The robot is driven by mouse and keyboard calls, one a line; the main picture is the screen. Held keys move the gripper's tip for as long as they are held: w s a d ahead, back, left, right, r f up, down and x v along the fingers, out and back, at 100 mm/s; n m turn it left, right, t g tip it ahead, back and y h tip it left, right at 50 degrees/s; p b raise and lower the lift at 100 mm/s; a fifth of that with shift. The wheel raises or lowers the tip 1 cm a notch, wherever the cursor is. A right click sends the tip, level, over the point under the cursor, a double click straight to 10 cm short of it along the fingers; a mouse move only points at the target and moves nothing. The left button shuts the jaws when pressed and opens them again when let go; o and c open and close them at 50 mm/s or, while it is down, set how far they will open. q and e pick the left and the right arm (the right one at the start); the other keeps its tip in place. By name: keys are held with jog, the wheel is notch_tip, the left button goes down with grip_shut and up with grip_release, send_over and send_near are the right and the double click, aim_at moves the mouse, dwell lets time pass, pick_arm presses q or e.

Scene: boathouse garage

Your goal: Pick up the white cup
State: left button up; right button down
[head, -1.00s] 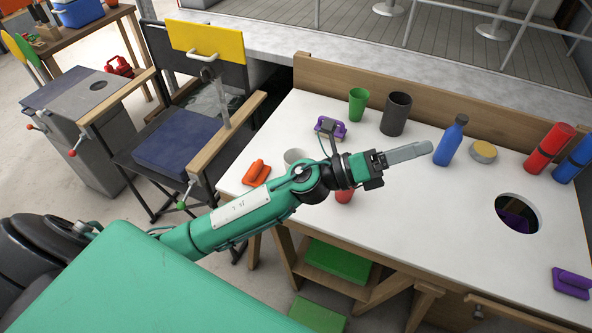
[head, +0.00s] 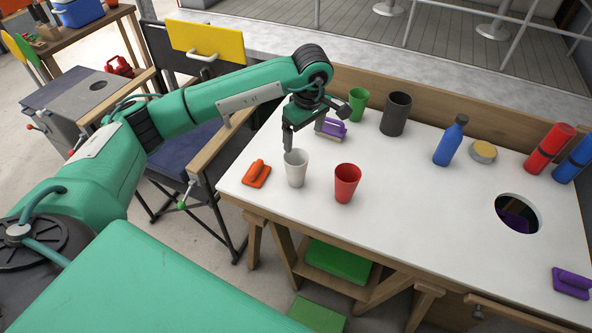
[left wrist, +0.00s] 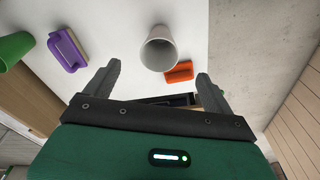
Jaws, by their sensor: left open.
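The white cup (head: 296,170) stands upright on the white table near its left front edge, with a red cup (head: 346,183) to its right. My left gripper (head: 288,146) points down just above and behind the white cup, with its near finger close to the rim. In the left wrist view the white cup (left wrist: 159,50) appears beyond the fingertips, between the lines of the two open fingers (left wrist: 158,80). Nothing is between the fingers. My right gripper does not show.
An orange brush (head: 256,174) lies left of the cup. A purple brush (head: 331,129), a green cup (head: 357,104) and a dark cup (head: 396,113) stand behind. A blue bottle (head: 450,141) is farther right. The tabletop has a round hole (head: 517,214).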

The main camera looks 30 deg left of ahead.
pick_arm(q)
jog(key=p, duration=0.2)
send_near(295, 161)
jog(key=shift+s+d+f, duration=0.85)
jog(key=shift+s+f, duration=0.1)
jog(key=shift+s, duration=0.15)
jog(key=shift+f, duration=0.45)
jog(key=f, duration=0.1)
jog(key=f+p, duration=0.1)
jog(key=f, duration=0.1)
jog(key=a+f, duration=0.1)
jog(key=shift+w+a+f+p, duration=0.15)
jog(key=shift+w+p, duration=0.1)
jog(key=shift+p, duration=0.15)
jog(key=shift+f, duration=0.25)
jog(key=c, duration=1)
jog(key=shift+c, duration=0.3)
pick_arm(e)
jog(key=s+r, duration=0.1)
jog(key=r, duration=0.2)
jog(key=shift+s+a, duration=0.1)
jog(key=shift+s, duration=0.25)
pick_arm(q)
jog(key=shift+r, duration=0.1)
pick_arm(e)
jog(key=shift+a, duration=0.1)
